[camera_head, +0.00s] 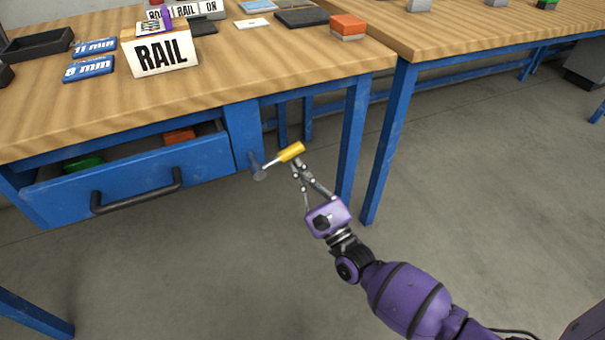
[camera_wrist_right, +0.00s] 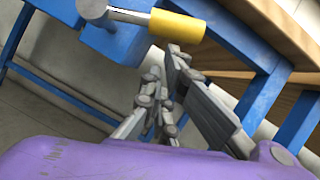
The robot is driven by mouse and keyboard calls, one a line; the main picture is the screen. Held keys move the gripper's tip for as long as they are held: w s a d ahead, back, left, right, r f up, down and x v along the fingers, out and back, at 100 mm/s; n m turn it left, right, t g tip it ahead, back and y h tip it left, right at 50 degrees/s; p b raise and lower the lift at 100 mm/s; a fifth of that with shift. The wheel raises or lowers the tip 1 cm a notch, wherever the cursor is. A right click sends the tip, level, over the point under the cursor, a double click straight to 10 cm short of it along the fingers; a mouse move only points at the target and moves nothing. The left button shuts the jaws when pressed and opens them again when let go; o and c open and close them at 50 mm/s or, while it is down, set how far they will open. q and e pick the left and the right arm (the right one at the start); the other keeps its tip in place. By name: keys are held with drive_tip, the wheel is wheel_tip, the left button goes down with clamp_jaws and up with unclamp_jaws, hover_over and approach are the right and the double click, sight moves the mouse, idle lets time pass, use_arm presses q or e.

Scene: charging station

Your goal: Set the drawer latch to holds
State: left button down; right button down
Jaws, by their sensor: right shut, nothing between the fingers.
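The drawer latch is a lever with a yellow grip (camera_head: 291,151) on a metal rod, set on a grey round pivot (camera_head: 259,172) on the blue panel right of the drawer. The lever points right and slightly up. The blue drawer (camera_head: 135,178) stands partly open. My right gripper (camera_head: 296,168) is shut and empty, its fingertips just below the yellow grip. In the right wrist view the yellow grip (camera_wrist_right: 178,26) lies just beyond the fingertips (camera_wrist_right: 172,55); I cannot tell whether they touch. My left gripper is not in view.
The drawer holds a green item (camera_head: 84,163) and an orange item (camera_head: 180,136). A RAIL sign box (camera_head: 160,55) and an orange-topped block (camera_head: 348,27) stand on the wooden bench. A blue table leg (camera_head: 353,135) stands right of the latch. The floor in front is clear.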

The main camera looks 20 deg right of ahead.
drive_tip(key=shift+r, duration=0.1)
idle(0.3)
drive_tip(key=shift+r+n+y, duration=0.2)
drive_tip(key=shift+n+y, duration=0.1)
drive_tip(key=shift+n, duration=0.2)
